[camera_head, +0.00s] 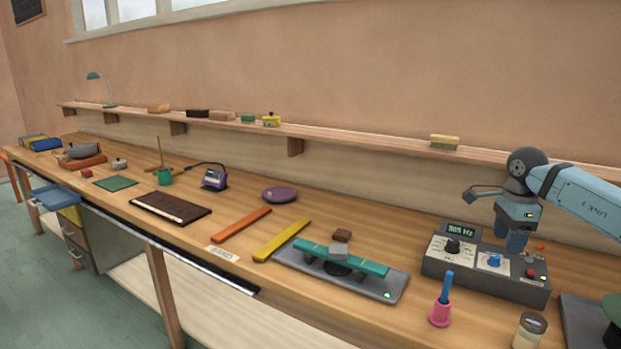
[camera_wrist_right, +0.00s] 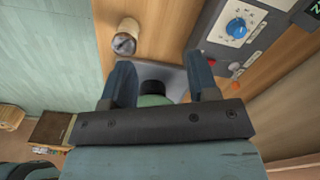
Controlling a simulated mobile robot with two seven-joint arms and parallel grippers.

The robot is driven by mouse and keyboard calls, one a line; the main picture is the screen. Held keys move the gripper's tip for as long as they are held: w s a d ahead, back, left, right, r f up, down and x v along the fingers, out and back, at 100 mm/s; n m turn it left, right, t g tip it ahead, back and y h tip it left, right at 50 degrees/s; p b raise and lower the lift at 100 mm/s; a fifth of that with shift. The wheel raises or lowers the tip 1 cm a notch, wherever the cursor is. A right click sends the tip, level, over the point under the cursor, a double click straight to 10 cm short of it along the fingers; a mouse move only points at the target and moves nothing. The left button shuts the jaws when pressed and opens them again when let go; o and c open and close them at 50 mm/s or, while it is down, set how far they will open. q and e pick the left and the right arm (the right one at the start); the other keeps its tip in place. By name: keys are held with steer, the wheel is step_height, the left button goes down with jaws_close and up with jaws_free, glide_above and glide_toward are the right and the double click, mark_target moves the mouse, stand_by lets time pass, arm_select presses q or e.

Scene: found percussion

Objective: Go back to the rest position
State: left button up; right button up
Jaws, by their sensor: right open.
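My right gripper (camera_head: 517,241) is at the right of the head view, on the blue arm that comes in from the right edge. Its fingers point down and show in front of the back part of the grey control box (camera_head: 487,268). In the right wrist view the two dark fingers of the gripper (camera_wrist_right: 161,82) stand wide apart with nothing held between them. Beyond them lies a dark plate with a green rounded thing (camera_wrist_right: 153,99), partly hidden by the gripper body. My left gripper shows in neither view.
A lidded jar (camera_head: 530,331) and a pink holder with a blue handle (camera_head: 440,312) stand near the box. A teal bar (camera_head: 345,260) lies on a grey base to the left. A wall shelf (camera_head: 370,139) runs behind the bench.

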steer(key=w+a+f+n+y, duration=0.1)
steer(key=a, duration=0.7)
steer(key=w+a+f+n, duration=0.1)
steer(key=a+n, duration=0.1)
steer(key=a, duration=0.7)
steer(key=s+a+f+m+y, duration=0.9)
steer(key=s+a+f+y, duration=0.4)
steer(key=a+f+y, duration=0.1)
steer(key=s+d+f+n+t+h, duration=0.55)
steer(key=s+d+f+n, duration=0.5)
steer(key=s+n, duration=0.45)
steer(key=s+d+f+n+t+h, duration=0.4)
steer(key=s+d+f+n+h, duration=0.6)
steer(key=n, duration=0.8)
steer(key=s+a+f+m+y, duration=0.1)
steer(key=a+m+y, duration=0.35)
steer(key=a, duration=0.95)
arm_select(q)
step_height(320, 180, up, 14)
steer(key=p, duration=1.6)
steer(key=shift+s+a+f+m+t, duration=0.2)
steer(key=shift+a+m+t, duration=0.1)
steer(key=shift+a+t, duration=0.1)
arm_select(e)
step_height(320, 180, up, 14)
steer(key=d+t, duration=0.1)
steer(key=shift+s+h, duration=0.35)
steer(key=shift+h, duration=0.05)
